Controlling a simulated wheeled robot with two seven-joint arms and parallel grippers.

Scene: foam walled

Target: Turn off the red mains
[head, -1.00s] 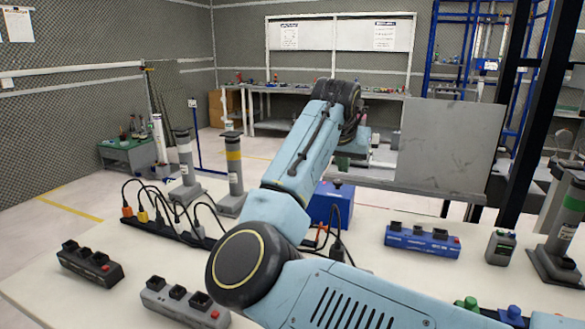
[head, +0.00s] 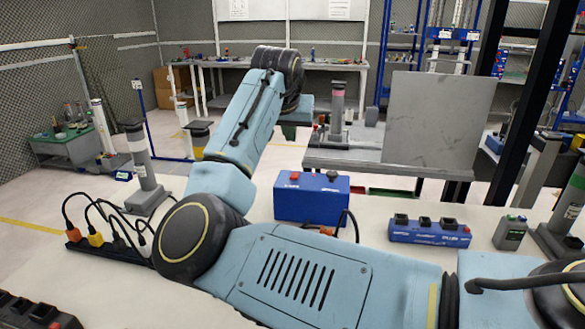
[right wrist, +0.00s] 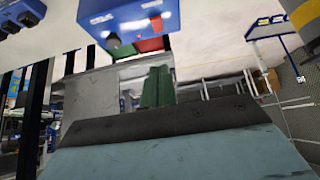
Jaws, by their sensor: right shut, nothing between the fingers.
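A blue box (head: 288,207) stands on the white table, with a red switch (head: 295,175) and a dark knob (head: 332,176) on top. In the right wrist view the box (right wrist: 95,20) is at the top, with the red switch (right wrist: 156,22) on it. My right gripper (head: 291,130) is beyond the box, mostly hidden by my own wrist. Its green fingers (right wrist: 157,88) are shut together and empty in the right wrist view, apart from the box. My left gripper is not seen.
A blue socket strip (head: 428,232) with a red switch lies right of the box, beside a grey device (head: 510,233). Plugged cables (head: 110,225) and a dark strip (head: 35,315) are at left. A grey post (head: 140,160) stands behind. A grey panel (head: 437,120) stands beyond the table.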

